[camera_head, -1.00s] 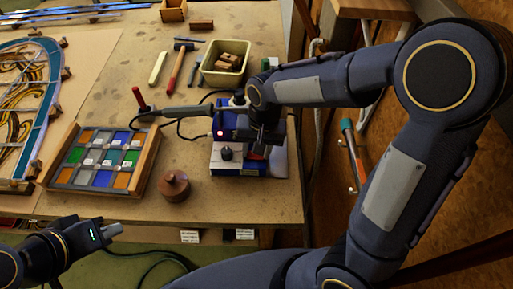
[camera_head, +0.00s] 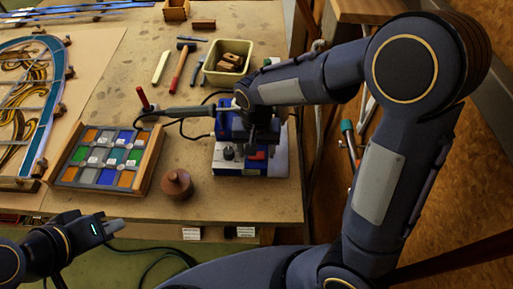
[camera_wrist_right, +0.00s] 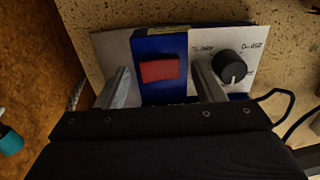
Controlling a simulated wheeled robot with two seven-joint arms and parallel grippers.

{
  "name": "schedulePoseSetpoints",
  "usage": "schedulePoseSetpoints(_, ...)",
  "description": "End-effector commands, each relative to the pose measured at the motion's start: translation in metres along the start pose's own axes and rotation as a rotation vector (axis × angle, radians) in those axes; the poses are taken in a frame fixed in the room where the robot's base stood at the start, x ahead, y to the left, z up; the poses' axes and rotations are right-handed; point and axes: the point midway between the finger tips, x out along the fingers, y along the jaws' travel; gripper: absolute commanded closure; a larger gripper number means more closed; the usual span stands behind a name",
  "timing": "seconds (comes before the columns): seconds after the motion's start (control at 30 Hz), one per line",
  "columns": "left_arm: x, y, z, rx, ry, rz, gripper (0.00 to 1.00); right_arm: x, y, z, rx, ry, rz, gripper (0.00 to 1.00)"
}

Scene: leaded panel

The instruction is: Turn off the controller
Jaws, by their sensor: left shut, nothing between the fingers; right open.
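The controller (camera_head: 228,168) is a blue box with a pale front panel, near the right edge of the bench. In the right wrist view it shows a red rocker switch (camera_wrist_right: 160,70) on a raised blue block and a black round knob (camera_wrist_right: 230,67) with labels beside it. My right gripper (camera_wrist_right: 162,88) is open, with one finger on each side of the switch block and nothing gripped. In the head view this gripper (camera_head: 262,140) is over the controller and hides part of it. No lit lamp shows on the controller. My left gripper (camera_head: 112,227) is shut and empty, off the front edge.
A soldering iron (camera_head: 185,112) with a cable lies left of the controller. A tray of coloured glass (camera_head: 150,162), a round wooden block (camera_head: 176,184), a hammer (camera_head: 182,66) and a cream bin (camera_head: 245,47) share the bench (camera_head: 240,205). Bare bench lies in front.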

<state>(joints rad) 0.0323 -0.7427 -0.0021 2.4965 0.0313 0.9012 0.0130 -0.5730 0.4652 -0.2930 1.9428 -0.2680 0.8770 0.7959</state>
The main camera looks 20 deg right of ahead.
Motion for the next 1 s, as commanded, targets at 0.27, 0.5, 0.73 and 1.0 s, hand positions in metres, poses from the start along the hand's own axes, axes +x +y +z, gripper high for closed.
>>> schedulePoseSetpoints(0.27, 0.002, -0.001, 0.001, 0.000, 0.000, 0.000, 1.00, -0.034, -0.001, -0.001, 0.000, 0.004, -0.005, 0.38)
schedulePoseSetpoints(0.5, 0.003, -0.001, 0.002, 0.000, 0.000, 0.000, 1.00, -0.069, -0.001, -0.001, 0.000, 0.002, -0.002, 0.38)
schedulePoseSetpoints(0.73, 0.003, -0.001, 0.002, 0.000, 0.000, 0.000, 1.00, -0.078, 0.000, 0.000, 0.000, 0.000, -0.001, 0.38)
schedulePoseSetpoints(1.0, 0.003, -0.001, 0.002, 0.000, 0.000, 0.000, 1.00, -0.078, 0.000, 0.000, 0.000, 0.000, 0.000, 0.38)
